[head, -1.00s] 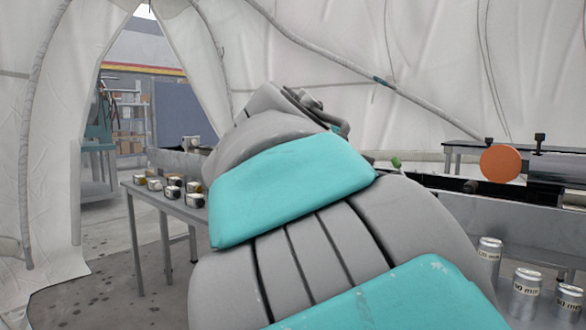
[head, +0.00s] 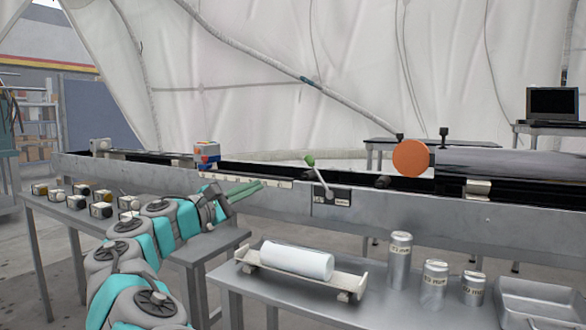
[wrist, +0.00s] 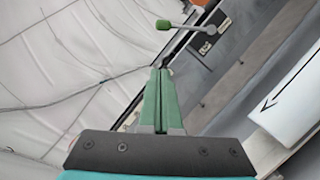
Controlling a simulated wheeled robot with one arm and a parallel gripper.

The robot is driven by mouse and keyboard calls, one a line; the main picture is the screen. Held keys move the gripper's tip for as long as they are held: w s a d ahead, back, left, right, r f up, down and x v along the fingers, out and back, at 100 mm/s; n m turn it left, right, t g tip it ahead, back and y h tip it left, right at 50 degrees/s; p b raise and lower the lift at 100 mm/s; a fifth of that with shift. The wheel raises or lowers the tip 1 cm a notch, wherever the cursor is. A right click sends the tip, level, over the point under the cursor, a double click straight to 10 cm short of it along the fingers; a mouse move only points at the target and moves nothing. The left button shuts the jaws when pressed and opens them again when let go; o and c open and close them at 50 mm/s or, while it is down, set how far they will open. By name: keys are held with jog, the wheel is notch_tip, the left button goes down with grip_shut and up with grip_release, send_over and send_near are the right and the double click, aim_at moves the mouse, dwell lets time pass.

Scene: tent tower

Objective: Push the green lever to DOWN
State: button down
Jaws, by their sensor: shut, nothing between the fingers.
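The green-tipped lever (head: 318,176) stands on the long metal rail unit, its green knob (head: 310,160) raised and leaning up-left. A small dark label plate (head: 332,196) sits by its pivot; its words are too small to read. In the wrist view the lever (wrist: 185,29) lies beyond the fingertips, up and slightly right, with its green knob to the left. My gripper (head: 261,184) is shut and empty, its green fingers pointing right toward the lever, with a clear gap between. The shut fingers also show in the wrist view (wrist: 160,72).
A front table (head: 222,275) holds a white cylinder (head: 297,260) on a cradle and several metal canisters (head: 400,260). A left table (head: 40,207) holds several small blocks. An orange disc (head: 411,156) stands right of the lever. A red-and-blue block (head: 206,152) sits on the rail.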

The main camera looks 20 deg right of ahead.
aim_at(319, 175)
jog(key=shift+d, duration=0.1)
jog(key=s+r+x, duration=0.1)
jog(key=s+x, duration=0.1)
jog(key=x, duration=1)
jog(key=shift+d+r, duration=0.35)
jog(key=shift+d, duration=0.3)
jog(key=shift+s+r, duration=0.1)
jog(key=shift+r, duration=0.05)
